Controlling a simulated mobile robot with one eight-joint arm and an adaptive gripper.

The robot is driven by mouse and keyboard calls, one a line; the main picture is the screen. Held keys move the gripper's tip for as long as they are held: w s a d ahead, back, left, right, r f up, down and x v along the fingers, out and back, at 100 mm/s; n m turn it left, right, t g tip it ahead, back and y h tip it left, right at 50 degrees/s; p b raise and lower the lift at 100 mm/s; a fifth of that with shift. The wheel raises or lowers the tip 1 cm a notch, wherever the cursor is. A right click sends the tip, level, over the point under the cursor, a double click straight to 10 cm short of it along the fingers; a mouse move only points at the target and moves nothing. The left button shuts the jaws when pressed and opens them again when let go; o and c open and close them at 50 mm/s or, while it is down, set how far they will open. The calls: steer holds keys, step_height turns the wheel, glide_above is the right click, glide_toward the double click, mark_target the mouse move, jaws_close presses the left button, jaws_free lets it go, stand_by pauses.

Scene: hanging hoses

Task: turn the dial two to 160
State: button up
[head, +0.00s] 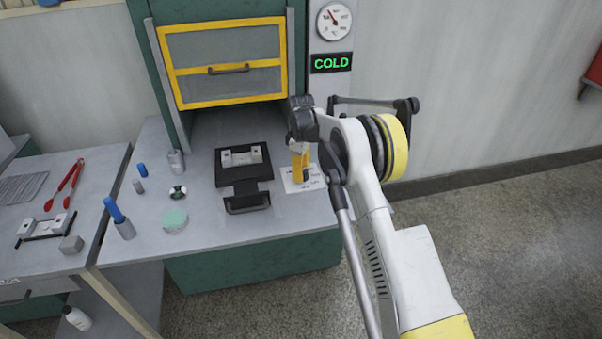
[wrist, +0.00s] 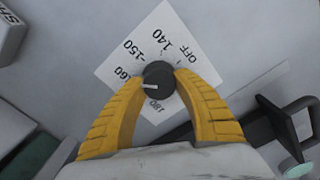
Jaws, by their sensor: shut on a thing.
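The dial is a round black knob (wrist: 159,76) with a white pointer mark, on a white plate (wrist: 118,50) printed OFF, 140, 150, 160 and 180. The pointer mark faces left and slightly down in the wrist view, on the side between 160 and 180; its exact reading is hard to tell. My gripper (wrist: 160,82) has its two yellow fingers closed on the knob from both sides. In the head view my gripper (head: 299,170) points down at the plate (head: 291,186), and the knob is mostly hidden behind the fingers.
A gauge (head: 334,21) and a green COLD display (head: 331,63) are on the post above. A black fixture (head: 229,184) with a handle sits left of the plate. Blue-handled tools and a green disc (head: 175,220) lie farther left.

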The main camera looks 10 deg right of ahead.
steer(key=o, duration=1.2)
steer(key=shift+c, duration=0.2)
step_height(320, 180, up, 12)
